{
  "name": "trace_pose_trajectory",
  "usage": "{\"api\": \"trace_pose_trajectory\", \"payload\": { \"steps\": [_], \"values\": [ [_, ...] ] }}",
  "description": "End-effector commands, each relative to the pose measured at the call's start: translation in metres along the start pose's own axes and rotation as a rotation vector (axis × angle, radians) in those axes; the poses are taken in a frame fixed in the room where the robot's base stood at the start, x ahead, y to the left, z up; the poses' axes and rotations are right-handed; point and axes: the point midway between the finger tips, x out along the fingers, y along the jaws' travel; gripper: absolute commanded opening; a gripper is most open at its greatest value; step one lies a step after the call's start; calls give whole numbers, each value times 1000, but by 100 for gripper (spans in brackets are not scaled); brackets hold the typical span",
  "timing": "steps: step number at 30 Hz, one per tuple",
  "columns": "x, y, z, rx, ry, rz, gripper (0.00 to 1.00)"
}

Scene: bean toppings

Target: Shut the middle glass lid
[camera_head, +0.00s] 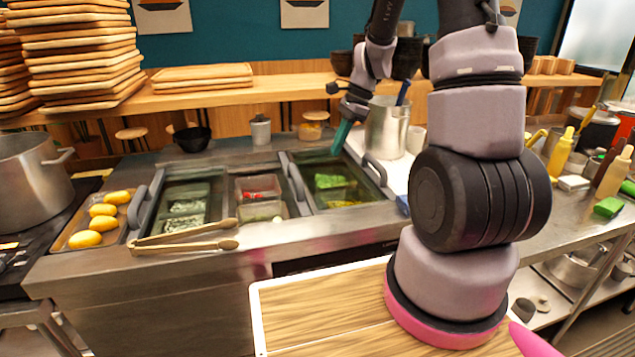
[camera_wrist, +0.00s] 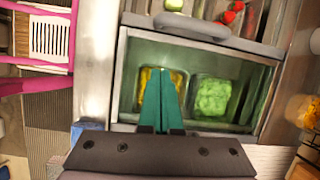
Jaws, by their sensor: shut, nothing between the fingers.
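The counter has three sunken topping bays. The middle bay (camera_head: 262,212) shows a red topping tray and paler trays. A grey handle (camera_head: 296,182) stands between it and the right bay; this handle also shows in the wrist view (camera_wrist: 192,27). I cannot tell clearly how far the middle glass lid covers its bay. My gripper (camera_head: 341,137) has teal fingers, shut and empty, above the back of the right bay (camera_head: 325,200). In the wrist view the fingertips (camera_wrist: 161,74) lie over the right bay's yellow tray, beside a green tray, apart from the handle.
Wooden tongs (camera_head: 185,238) lie across the front of the left and middle bays. A steel pot (camera_head: 386,128) stands behind the right bay. Another grey handle (camera_head: 375,170) is at the right bay's right edge. A tray of yellow items (camera_head: 72,243) sits at left.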

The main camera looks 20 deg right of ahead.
Motion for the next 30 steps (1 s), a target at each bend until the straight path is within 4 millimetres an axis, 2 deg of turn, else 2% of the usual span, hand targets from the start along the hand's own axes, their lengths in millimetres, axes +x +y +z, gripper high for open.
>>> {"api": "trace_pose_trajectory", "payload": {
  "steps": [1, 3, 11, 23, 30],
  "values": [
    [12, -1, -6, 37, -8, 16, 0],
    [21, -2, -11, 73, -14, 28, 0],
    [45, -2, -14, 104, -19, 39, 0],
    [127, 2, -12, 103, -20, 41, 0],
    [140, -2, 17, 99, -18, 38, 0]
  ]
}}
